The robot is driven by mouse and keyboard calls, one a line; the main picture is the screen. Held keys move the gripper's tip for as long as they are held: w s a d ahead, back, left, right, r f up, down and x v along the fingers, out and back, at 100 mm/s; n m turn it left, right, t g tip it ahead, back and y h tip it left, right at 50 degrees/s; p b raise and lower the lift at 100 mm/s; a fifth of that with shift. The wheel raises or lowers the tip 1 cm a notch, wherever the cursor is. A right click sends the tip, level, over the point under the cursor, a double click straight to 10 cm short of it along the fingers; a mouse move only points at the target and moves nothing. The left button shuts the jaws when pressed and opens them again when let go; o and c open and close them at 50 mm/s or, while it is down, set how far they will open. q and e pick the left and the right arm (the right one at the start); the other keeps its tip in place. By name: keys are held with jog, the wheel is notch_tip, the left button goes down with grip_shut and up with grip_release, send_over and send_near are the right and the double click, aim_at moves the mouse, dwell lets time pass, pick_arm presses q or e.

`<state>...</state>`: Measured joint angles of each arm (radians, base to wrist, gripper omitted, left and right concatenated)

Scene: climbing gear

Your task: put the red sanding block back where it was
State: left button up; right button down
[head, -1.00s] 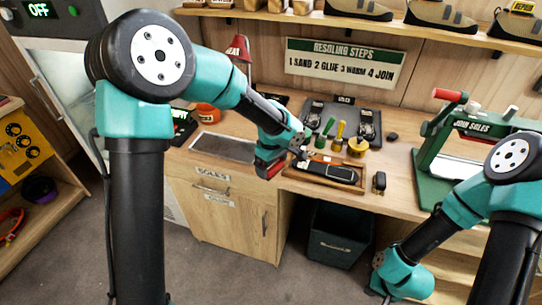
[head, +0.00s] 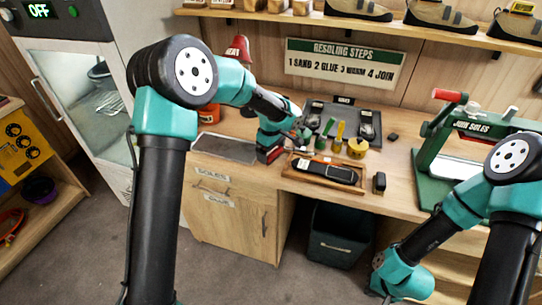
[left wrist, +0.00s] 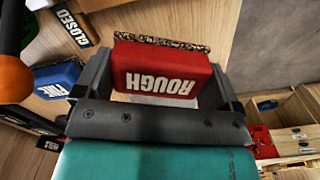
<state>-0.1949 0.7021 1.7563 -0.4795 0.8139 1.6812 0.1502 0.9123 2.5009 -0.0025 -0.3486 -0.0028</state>
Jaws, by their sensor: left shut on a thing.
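My left gripper (head: 271,147) is shut on the red sanding block (head: 269,156), beside the left end of the wooden tray. In the left wrist view the block (left wrist: 160,72) sits between the two fingers, its "ROUGH" label facing the camera and a gritty strip along its far edge. I cannot tell whether it touches the bench. A blue block (left wrist: 58,80) with white lettering lies left of the gripper in the wrist view. My right gripper (head: 390,296) hangs low at the bottom right of the head view, its fingers unclear.
A wooden tray (head: 300,176) holds a dark sole. Upright green and yellow tools and a yellow jar (head: 357,148) stand behind it. A small black block (head: 379,183) sits right of it. A flat grey panel (head: 226,148) lies left. A green press (head: 432,165) stands right.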

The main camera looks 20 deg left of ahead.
pick_arm(q)
jog(key=shift+f, duration=1.15)
jog(key=shift+f, duration=0.15)
jog(key=o, duration=0.6)
jog(key=shift+c, duration=0.2)
notch_tip(320, 180, up, 12)
jog(key=shift+r, duration=0.15)
